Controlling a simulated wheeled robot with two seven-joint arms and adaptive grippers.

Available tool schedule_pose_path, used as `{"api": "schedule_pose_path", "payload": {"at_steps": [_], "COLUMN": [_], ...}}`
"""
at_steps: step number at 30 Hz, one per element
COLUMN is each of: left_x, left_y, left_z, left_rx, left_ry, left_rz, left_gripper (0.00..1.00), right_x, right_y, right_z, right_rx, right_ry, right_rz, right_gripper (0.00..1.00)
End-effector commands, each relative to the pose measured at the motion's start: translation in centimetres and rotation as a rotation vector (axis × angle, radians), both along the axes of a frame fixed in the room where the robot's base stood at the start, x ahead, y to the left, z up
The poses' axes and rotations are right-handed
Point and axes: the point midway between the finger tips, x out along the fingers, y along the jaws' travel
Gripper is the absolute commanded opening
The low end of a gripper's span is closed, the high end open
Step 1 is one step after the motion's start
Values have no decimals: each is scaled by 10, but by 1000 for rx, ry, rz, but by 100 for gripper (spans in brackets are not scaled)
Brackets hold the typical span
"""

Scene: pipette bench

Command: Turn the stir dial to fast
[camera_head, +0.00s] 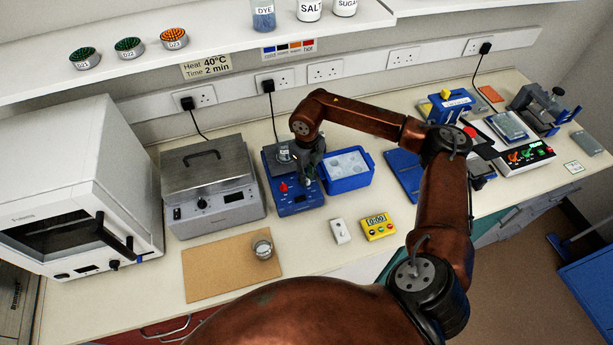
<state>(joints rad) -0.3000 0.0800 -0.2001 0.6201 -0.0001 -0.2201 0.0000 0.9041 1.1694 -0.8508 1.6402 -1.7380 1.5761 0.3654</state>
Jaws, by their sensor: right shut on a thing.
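The blue stirrer (292,207) stands on the bench with a metal plate (285,153) on top. A red knob (284,187) shows on the left of its front panel. My right gripper (308,180) reaches down from above to the right part of that panel. It is shut on a dial there, which I take to be the stir dial; the fingers hide the dial, so its setting cannot be read. My left gripper is not in view.
A blue tub (347,171) stands close to the right of the stirrer. A grey lidded bath (212,185) stands to its left. A glass beaker (263,247) rests on a cork mat (222,272). A yellow timer (379,227) and a white switch (341,231) lie in front.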

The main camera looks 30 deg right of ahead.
Motion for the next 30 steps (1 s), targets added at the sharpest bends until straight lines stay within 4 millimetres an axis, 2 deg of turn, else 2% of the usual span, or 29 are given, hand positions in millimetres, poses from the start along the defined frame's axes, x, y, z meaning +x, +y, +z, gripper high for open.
{"api": "schedule_pose_path", "payload": {"at_steps": [6, 15, 30], "left_x": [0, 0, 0], "left_y": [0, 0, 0], "left_z": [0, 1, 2], "left_rx": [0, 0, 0], "left_ry": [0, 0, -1], "left_rz": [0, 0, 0], "left_gripper": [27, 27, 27], "right_x": [1, 1, 1], "right_y": [-1, -1, -1], "right_z": [1, 1, 1], "right_rx": [-1, -1, -1], "right_ry": [-2, -2, -3], "right_rz": [-193, -389, -494], "right_gripper": [0, 0, 0]}}
